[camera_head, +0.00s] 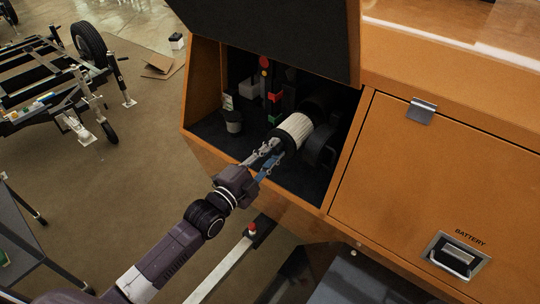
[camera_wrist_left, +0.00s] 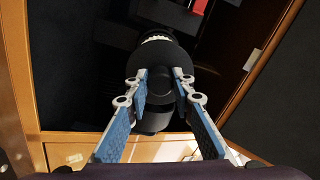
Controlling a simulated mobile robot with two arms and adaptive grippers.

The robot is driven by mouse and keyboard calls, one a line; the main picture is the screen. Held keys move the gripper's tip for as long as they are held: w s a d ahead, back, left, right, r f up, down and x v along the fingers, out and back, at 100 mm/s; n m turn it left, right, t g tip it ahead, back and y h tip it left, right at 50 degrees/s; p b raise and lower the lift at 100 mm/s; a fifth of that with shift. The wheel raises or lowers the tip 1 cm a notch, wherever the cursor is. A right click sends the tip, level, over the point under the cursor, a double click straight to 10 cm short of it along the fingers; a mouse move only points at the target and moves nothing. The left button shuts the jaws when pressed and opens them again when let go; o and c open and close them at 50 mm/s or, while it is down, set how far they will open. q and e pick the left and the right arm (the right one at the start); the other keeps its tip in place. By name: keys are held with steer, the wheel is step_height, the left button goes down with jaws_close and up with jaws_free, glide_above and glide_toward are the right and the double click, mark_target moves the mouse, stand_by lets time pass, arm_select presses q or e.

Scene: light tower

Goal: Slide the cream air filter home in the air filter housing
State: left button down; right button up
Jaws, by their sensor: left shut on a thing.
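The cream air filter (camera_head: 294,129) is a pleated cylinder inside the open orange compartment, with its far end pointing up and right. My left gripper (camera_head: 268,154) reaches in from the lower left and is shut on the filter's near end. The left wrist view shows the fingers (camera_wrist_left: 160,80) on its black end cap (camera_wrist_left: 153,59), with a sliver of cream pleats (camera_wrist_left: 157,36) beyond. The dark air filter housing (camera_head: 318,104) lies at the filter's far end, mostly in shadow. I cannot tell how far the filter is inside it. My right gripper is not in view.
The compartment's orange side wall (camera_head: 202,80) and raised dark lid (camera_head: 270,30) bound the opening. A dark rounded part (camera_head: 320,147) sits close right of the filter. A dark canister (camera_head: 233,121) and red parts (camera_head: 274,97) stand left and behind.

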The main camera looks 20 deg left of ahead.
mark_target(280, 144)
arm_select(q)
steer(key=b+x, duration=0.1)
steer(key=x, duration=0.2)
steer(key=shift+w+d, duration=0.15)
steer(key=shift+w, duration=0.1)
steer(key=shift+s+r, duration=0.1)
steer(key=shift+r, duration=0.05)
stand_by(0.4)
steer(key=shift+p, duration=0.5)
